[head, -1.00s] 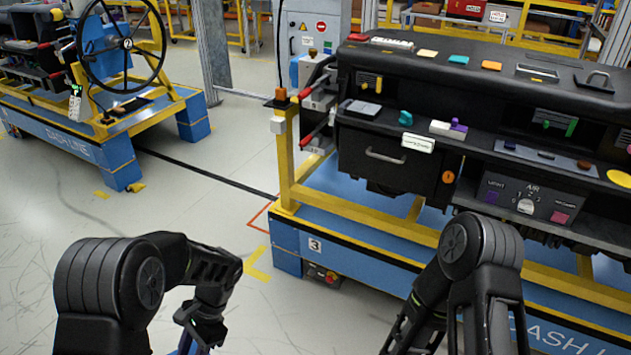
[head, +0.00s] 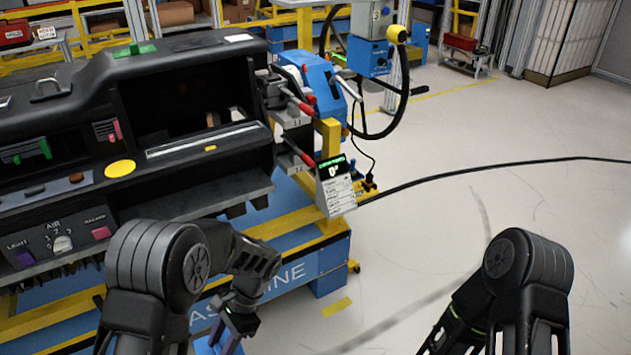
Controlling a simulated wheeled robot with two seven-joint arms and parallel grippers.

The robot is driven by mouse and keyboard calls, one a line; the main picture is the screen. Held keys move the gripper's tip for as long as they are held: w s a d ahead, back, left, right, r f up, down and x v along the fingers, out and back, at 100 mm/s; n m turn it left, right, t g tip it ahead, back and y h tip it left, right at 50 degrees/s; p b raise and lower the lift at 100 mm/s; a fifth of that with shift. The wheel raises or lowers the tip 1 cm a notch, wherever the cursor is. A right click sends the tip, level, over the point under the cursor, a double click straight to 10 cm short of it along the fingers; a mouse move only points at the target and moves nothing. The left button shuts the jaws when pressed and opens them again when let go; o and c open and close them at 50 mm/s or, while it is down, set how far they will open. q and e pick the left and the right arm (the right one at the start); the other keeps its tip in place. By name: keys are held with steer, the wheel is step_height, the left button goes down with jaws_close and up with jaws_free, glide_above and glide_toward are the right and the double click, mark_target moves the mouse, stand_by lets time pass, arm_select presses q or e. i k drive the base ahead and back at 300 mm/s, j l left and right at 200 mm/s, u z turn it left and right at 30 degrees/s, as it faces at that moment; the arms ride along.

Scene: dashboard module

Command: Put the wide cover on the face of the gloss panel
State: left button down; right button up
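The black dashboard module (head: 190,52) fills the left of the head view. I cannot pick out the wide cover for certain. I cannot tell which part is the gloss panel; a long grey strip (head: 205,140) runs along the ledge below the dashboard's wide opening. My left gripper (head: 232,332) hangs low in front of the blue and yellow stand, apart from the dashboard. Something blue shows at its tips, cut by the bottom edge; whether it is held is unclear. My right arm reaches down at the lower right, and its gripper is below the picture.
The blue and yellow stand (head: 330,268) carries the dashboard. Red-handled clamps (head: 298,103) and a small screen with a label (head: 335,185) stick out at its right end. A steering wheel (head: 402,90) stands behind. A black cable crosses the otherwise open floor at right.

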mark_target(195, 43)
steer(key=i+l+z, duration=0.1)
steer(key=i+l, duration=0.4)
steer(key=l, duration=0.25)
steer(key=i+l+z, duration=0.1)
steer(key=i+l, duration=0.45)
steer(key=l, duration=0.1)
